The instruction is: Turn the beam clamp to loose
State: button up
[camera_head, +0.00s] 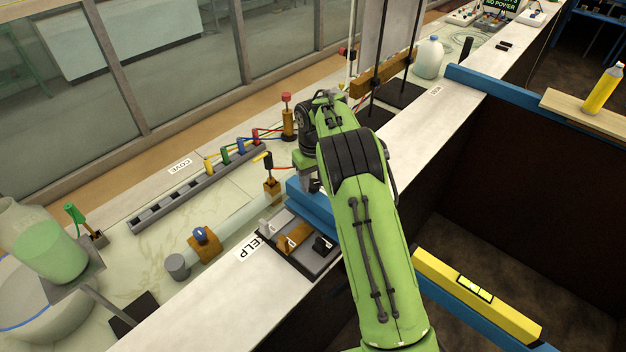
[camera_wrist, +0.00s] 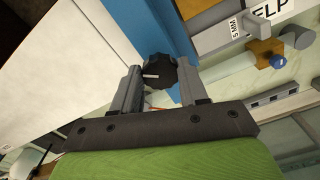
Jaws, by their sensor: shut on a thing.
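The beam clamp (camera_wrist: 160,70) is a black lobed knob with a white pointer line, at the edge of a blue beam (camera_wrist: 140,22) in the wrist view. The pointer lies roughly level, towards the left finger. My gripper (camera_wrist: 160,82) has one finger on each side of the knob and is shut on it. In the head view my green arm reaches over the blue beam (camera_head: 312,203) and hides the clamp. The gripper itself (camera_head: 313,184) is mostly hidden there by my arm.
A dark tray (camera_head: 275,251) with small blocks lies left of my arm. A yellow level (camera_head: 475,297) rests on a beam at the right. A dark open pit (camera_head: 540,190) lies right of the bench.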

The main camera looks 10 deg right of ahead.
aim_at(313, 183)
jog(key=n, duration=0.6)
jog(key=shift+w+n+b, duration=0.1)
jog(key=shift+n+b, duration=0.2)
jog(key=n, duration=0.6)
jog(key=shift+b, duration=0.4)
jog(key=n, duration=0.6)
jog(key=shift+w+n+b, duration=0.1)
jog(key=shift+n+b, duration=0.3)
jog(key=n, duration=0.5)
jog(key=shift+n, duration=0.4)
jog(key=o, duration=1.1)
jog(key=shift+c, duration=0.2)
notch_tip(313, 183, up, 16)
jog(key=p, duration=0.6)
jog(key=shift+p, duration=0.4)
